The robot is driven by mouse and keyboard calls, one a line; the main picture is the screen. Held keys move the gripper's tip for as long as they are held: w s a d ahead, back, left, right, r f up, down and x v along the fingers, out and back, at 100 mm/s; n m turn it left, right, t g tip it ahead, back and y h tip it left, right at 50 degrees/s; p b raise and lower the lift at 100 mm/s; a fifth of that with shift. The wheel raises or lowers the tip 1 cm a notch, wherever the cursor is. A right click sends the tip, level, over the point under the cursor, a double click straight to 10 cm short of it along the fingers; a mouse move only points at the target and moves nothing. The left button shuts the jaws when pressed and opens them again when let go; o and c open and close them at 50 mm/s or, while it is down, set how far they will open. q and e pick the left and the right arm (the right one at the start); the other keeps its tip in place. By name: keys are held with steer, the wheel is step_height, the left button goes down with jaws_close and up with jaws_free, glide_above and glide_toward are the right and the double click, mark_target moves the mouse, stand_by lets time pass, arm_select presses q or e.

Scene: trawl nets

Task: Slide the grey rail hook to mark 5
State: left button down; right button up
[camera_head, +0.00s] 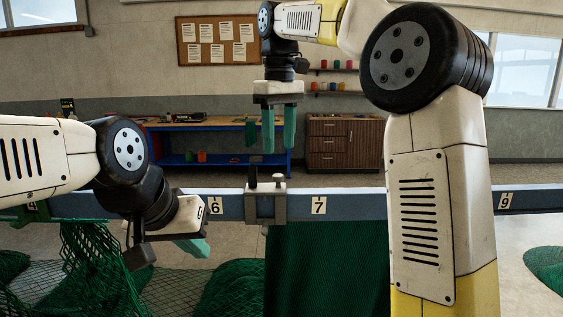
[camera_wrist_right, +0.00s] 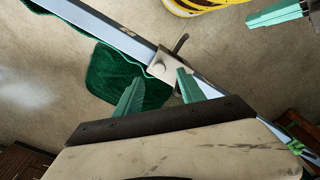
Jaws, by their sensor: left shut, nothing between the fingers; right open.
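The grey rail hook (camera_head: 265,203) sits on the long rail (camera_head: 350,203) between the mark 6 plate (camera_head: 215,205) and the mark 7 plate (camera_head: 319,205). A dark upright handle stands on its top. Mark 5 is not visible; my left arm covers part of the rail left of 6. My right gripper (camera_head: 279,128) points down, open and empty, above the hook in the head view. In the right wrist view the hook (camera_wrist_right: 158,69) lies beyond the open fingers (camera_wrist_right: 158,92), apart from them. My left gripper (camera_head: 195,247) is shut and empty, low in front of the rail near 6.
A dark green net (camera_head: 325,265) hangs below the rail, right of the hook. More netting (camera_head: 95,265) hangs at the left. A mark 9 plate (camera_head: 506,200) is at the right. A blue workbench (camera_head: 215,126) and wooden cabinet (camera_head: 345,140) stand behind.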

mark_target(278, 175)
steer(key=shift+w+a, duration=0.15)
steer(key=shift+w, duration=0.25)
steer(key=shift+w+f, duration=0.1)
steer(key=shift+f, duration=0.2)
step_height(278, 175, down, 7)
steer(key=shift+f, duration=0.1)
steer(key=shift+c, duration=0.2)
jaws_close()
stand_by(0.9)
